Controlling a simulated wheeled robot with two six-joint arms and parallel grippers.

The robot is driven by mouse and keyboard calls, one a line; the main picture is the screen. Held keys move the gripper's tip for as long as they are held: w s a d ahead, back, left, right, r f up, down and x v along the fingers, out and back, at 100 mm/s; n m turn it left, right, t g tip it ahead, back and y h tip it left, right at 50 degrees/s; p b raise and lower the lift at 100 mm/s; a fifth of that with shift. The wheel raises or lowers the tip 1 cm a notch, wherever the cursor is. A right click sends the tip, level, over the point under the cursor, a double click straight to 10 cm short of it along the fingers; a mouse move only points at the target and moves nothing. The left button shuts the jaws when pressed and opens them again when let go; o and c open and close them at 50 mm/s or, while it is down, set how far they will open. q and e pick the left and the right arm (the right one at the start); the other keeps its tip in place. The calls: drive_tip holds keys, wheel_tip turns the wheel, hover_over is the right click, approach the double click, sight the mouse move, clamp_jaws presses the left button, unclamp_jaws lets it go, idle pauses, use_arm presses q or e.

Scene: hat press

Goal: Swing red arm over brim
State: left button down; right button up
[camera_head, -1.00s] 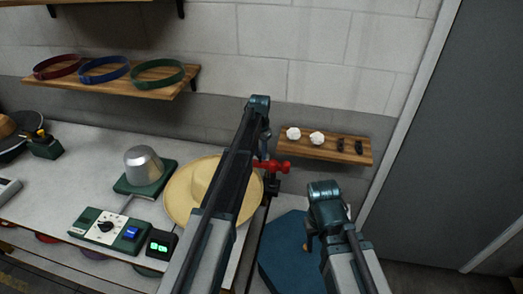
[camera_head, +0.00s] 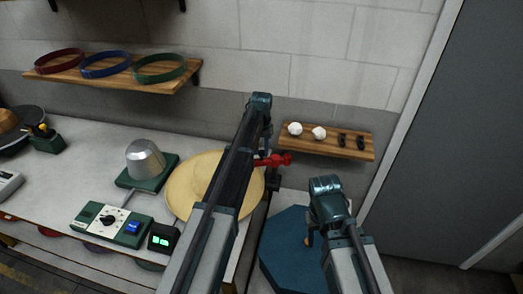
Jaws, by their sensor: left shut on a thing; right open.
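A straw hat with a wide, pale yellow brim (camera_head: 182,196) sits at the right end of the bench. My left arm crosses in front of it and hides its middle and part of its right side. The red arm (camera_head: 280,159) sticks out to the right, just beyond the brim's right edge. My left gripper (camera_head: 264,156) is at the inner end of the red arm and shut on it; its fingertips are mostly hidden. My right gripper (camera_head: 308,238) is open and empty, low over the blue octagonal surface, apart from the hat.
A metal dome on a green base (camera_head: 146,160) stands left of the hat. A green control box (camera_head: 112,225) and a small box with a green display (camera_head: 163,237) are in front. A wooden shelf (camera_head: 325,145) with white and dark pieces hangs behind. A blue octagonal surface (camera_head: 285,245) lies at right.

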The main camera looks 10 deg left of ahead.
use_arm(q)
drive_tip(key=c, duration=0.8)
unclamp_jaws()
drive_tip(key=shift+c, duration=0.2)
drive_tip(key=shift+r, duration=0.15)
wheel_tip(320, 180, up, 14)
drive_tip(key=p, duration=1.3)
drive_tip(key=shift+f+p, duration=0.25)
drive_tip(key=shift+p, duration=0.15)
drive_tip(key=shift+f, duration=0.1)
drive_tip(key=s+d+f+m+b, duration=0.1)
drive_tip(key=s+d+f+b, duration=0.3)
drive_tip(key=s, duration=0.7)
drive_tip(key=s+d+f+m+b, duration=0.1)
drive_tip(key=s+d+f+b, duration=0.3)
drive_tip(key=s+f+b, duration=0.4)
drive_tip(key=s+d+f+m+y+b, duration=0.1)
drive_tip(key=s+d+f+b, duration=0.4)
drive_tip(key=s, duration=0.9)
drive_tip(key=shift+f+b, duration=0.8)
drive_tip(key=shift+b, duration=0.15)
